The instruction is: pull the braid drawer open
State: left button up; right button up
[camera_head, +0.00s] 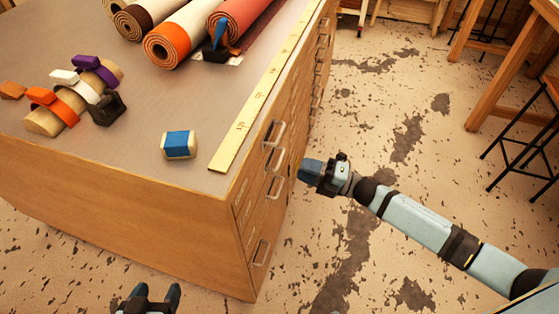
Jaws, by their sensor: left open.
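A wooden drawer cabinet (130,222) has its drawer front on the right side, with several metal handles. Near handles show at the top (274,134), in the middle (275,186) and low down (262,252). The drawers look shut. The labels are too small to read, so I cannot tell which is the braid drawer. My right gripper (305,171) is beside the drawer front, right of the middle handle; its fingers appear side-on and I cannot tell whether they touch anything. My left gripper (156,293) is open and empty at the bottom edge, in front of the cabinet.
The floor (375,130) right of the cabinet is clear. A wooden table (500,60) and dark stool (530,140) stand at right.

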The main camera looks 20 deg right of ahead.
aim_at(280, 160)
jog(key=x, duration=0.7)
jog(key=shift+w+a, duration=0.15)
jog(key=shift+a, duration=0.1)
grip_shut()
